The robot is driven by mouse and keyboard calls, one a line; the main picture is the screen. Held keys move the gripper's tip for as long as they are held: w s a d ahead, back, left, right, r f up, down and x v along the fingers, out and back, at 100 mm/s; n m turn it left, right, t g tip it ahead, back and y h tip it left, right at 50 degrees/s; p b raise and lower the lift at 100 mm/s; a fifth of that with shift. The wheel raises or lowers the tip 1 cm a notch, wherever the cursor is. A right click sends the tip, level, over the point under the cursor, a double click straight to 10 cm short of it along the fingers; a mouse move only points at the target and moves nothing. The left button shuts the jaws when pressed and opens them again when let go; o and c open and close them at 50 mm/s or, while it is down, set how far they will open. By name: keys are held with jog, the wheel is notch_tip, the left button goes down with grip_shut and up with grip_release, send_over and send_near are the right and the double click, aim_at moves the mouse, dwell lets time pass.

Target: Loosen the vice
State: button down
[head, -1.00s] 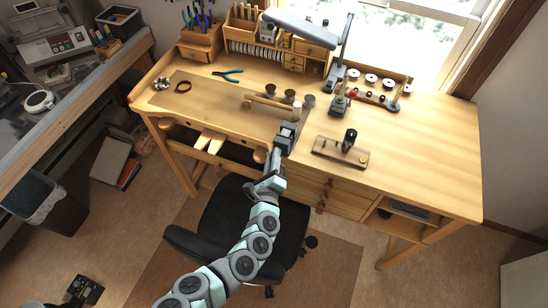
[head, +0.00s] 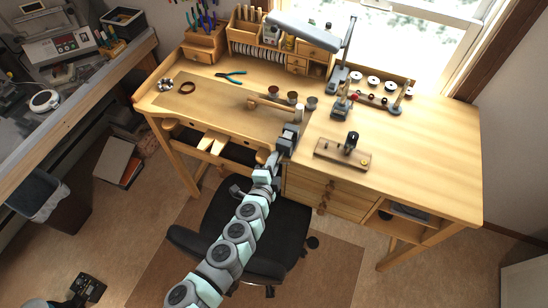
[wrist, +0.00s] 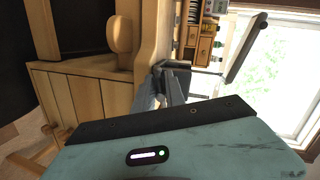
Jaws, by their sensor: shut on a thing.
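The vice (head: 290,137) is a small dark grey block at the bench's front edge, near the middle of the head view. In the wrist view it is a dark grey body (wrist: 176,80) with a thin bar reaching right. My gripper (head: 273,159) is at the near, lower side of the vice, just off the bench edge. It is shut on a part of the vice, seemingly its handle; the contact is small and partly hidden. In the wrist view my gripper's teal housing fills the bottom and hides most of the grip.
The wooden bench (head: 420,150) has clear room at right. A wooden board with a black fitting (head: 342,153) lies right of the vice. Small dark cups (head: 292,97) stand behind it. Open drawers (head: 215,145) are at left. A black chair (head: 280,225) stands below, close to my arm.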

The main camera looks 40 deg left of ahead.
jog(key=n+p, duration=0.1)
jog(key=p, duration=0.1)
jog(key=n+h+p, duration=0.1)
jog(key=n, duration=0.1)
jog(key=shift+w+d+r+n+t+h+p, duration=0.2)
jog(key=shift+n+t+h+p, duration=0.1)
jog(key=shift+p, duration=0.1)
jog(key=n+p, duration=0.1)
jog(key=n+h+p, duration=0.1)
jog(key=p, duration=0.1)
jog(key=shift+d+f+n+t, duration=0.2)
jog(key=shift+n+t, duration=0.1)
jog(key=shift+n, duration=0.1)
jog(key=n, duration=0.1)
jog(key=n+h, duration=0.1)
jog(key=shift+d+f+n+t+p, duration=0.1)
jog(key=shift+f+n+t+p, duration=0.1)
jog(key=shift+n+t+p, duration=0.1)
jog(key=shift+w+d+n+t+h, duration=0.1)
jog(key=shift+n+t+h, duration=0.2)
jog(key=shift+n, duration=0.4)
jog(key=shift+n, duration=0.5)
jog(key=c, duration=1.5)
grip_release()
jog(key=shift+w+b, duration=0.1)
jog(key=shift+b, duration=0.2)
jog(key=shift+o, duration=0.5)
jog(key=shift+f, duration=0.1)
